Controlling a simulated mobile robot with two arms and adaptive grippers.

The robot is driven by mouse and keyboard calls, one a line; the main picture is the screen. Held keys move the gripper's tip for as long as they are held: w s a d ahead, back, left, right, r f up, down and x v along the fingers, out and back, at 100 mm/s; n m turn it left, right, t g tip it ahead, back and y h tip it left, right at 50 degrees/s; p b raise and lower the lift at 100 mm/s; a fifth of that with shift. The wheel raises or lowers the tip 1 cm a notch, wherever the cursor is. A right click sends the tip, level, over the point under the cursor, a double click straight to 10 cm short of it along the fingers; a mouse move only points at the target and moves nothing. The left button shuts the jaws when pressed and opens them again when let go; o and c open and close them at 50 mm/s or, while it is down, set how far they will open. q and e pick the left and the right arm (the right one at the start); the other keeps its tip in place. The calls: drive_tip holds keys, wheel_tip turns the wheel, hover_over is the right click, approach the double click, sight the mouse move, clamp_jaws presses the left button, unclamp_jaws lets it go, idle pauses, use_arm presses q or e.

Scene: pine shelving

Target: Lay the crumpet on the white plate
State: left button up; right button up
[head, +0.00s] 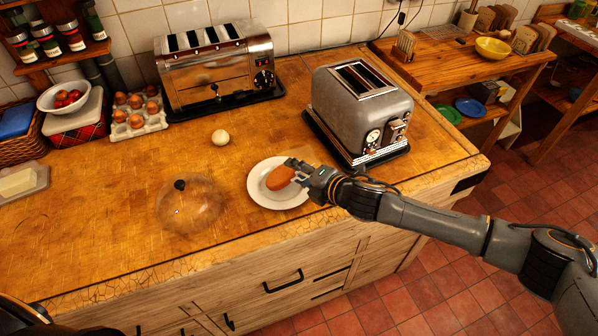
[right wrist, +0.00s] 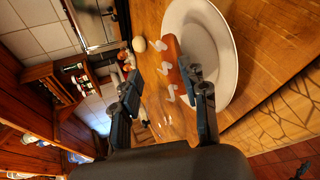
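My right gripper (head: 303,170) is at the crumpet's right edge, low over the plate. In the right wrist view its two fingers (right wrist: 165,82) stand apart. The crumpet (right wrist: 174,50) shows beyond the fingertips, close to the right-hand finger, with a gap to the left-hand one. The white plate (right wrist: 228,50) lies under it. Part of the crumpet is hidden by the finger. My left gripper is not in view.
A clear dome with a black knob (head: 180,185) stands left of the plate. A pale round item (head: 220,137) lies behind. A grey toaster (head: 362,105) is close behind my right gripper, and a chrome toaster (head: 215,70) stands at the back. The counter's front edge is near the plate.

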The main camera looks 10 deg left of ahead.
drive_tip(key=shift+d, duration=0.1)
drive_tip(key=v, duration=1.2)
idle(0.5)
